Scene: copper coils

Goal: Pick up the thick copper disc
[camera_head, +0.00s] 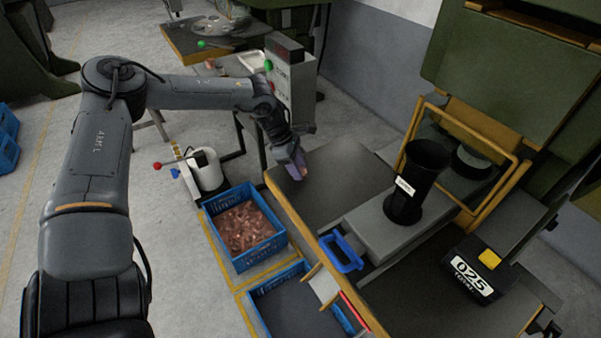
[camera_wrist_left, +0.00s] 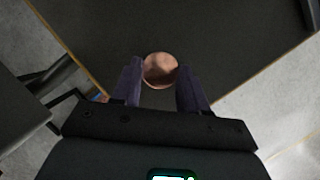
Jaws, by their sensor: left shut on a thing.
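The thick copper disc (camera_wrist_left: 160,70) shows in the left wrist view as a round, copper-coloured piece between the fingertips of my left gripper (camera_wrist_left: 158,82). The gripper is shut on it, with a purple-grey finger on each side. In the head view my left gripper (camera_head: 296,169) is over the far left corner of the dark table (camera_head: 345,165), and the disc is mostly hidden by the fingers. I cannot tell how high the disc is above the table. My right gripper is not in view.
A blue crate (camera_head: 238,266) of copper pieces stands on the floor left of the table, with another blue crate (camera_head: 262,325) nearer. A black cylinder (camera_head: 415,180) stands on the grey press bed, and a blue handle (camera_head: 341,252) is at its near end. A control box (camera_head: 291,85) stands behind my gripper.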

